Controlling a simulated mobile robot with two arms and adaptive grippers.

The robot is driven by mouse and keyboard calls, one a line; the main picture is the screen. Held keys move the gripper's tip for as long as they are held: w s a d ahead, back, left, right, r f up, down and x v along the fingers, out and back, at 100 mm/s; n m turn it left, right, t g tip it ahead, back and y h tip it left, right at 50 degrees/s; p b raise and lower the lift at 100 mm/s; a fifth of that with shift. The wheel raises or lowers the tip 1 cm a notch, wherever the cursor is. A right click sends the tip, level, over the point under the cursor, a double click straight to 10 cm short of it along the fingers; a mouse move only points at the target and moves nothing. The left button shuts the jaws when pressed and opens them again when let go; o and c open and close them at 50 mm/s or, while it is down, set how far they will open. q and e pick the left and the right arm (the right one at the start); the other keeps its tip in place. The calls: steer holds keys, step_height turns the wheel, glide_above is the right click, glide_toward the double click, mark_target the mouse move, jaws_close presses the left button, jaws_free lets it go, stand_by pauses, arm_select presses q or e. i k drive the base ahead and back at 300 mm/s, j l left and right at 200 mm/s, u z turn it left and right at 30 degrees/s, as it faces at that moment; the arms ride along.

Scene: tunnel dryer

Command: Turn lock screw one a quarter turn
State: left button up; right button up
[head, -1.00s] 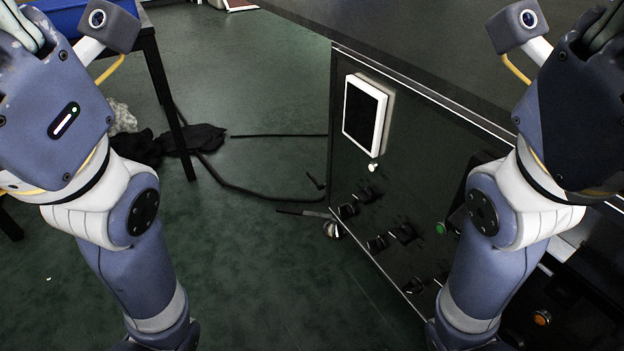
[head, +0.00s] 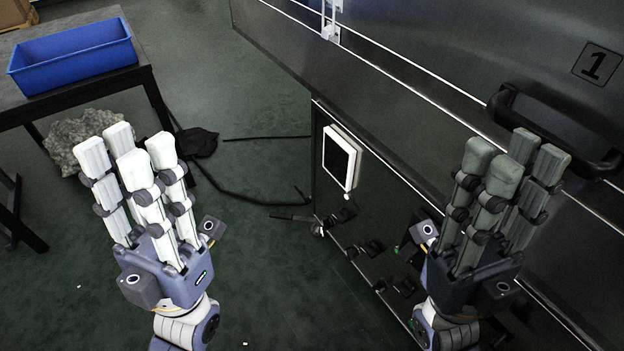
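My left gripper (head: 127,150) is at the left of the head view, over the floor, with its pale fingers extended upward and nothing between them. My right gripper (head: 514,158) is at the right, in front of the dark machine, also with straight, open fingers and empty. A dark machine panel (head: 430,60) bears the number 1 (head: 597,64) at the upper right, with a black bar handle (head: 560,130) below it, partly behind my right fingers.
A white-framed screen (head: 341,157) is on the machine's side, with several dark knobs or connectors (head: 375,246) below. A blue bin (head: 75,56) stands on a dark table (head: 20,110) at the left.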

mark_target(307, 199)
steer(key=j+z, duration=0.1)
steer(key=z, duration=0.35)
steer(key=i+j+z, duration=0.1)
steer(key=z, duration=0.35)
steer(key=j+z, duration=0.15)
steer(key=z, duration=0.3)
steer(key=j+z, duration=0.15)
steer(key=z, duration=0.3)
steer(key=j+z, duration=0.2)
steer(key=j, duration=0.25)
steer(key=k+j+z, duration=0.2)
steer(key=j, duration=0.2)
steer(key=j+z, duration=0.2)
steer(key=j, duration=0.25)
steer(key=k+j+z, duration=0.2)
steer(key=j, duration=0.2)
steer(key=k+j+z, duration=0.2)
steer(key=j, duration=0.15)
steer(key=k+j+z, duration=0.2)
steer(key=j, duration=0.15)
steer(key=k+j, duration=0.1)
steer(key=j, duration=0.4)
steer(key=k+j, duration=0.1)
steer(key=j, duration=0.4)
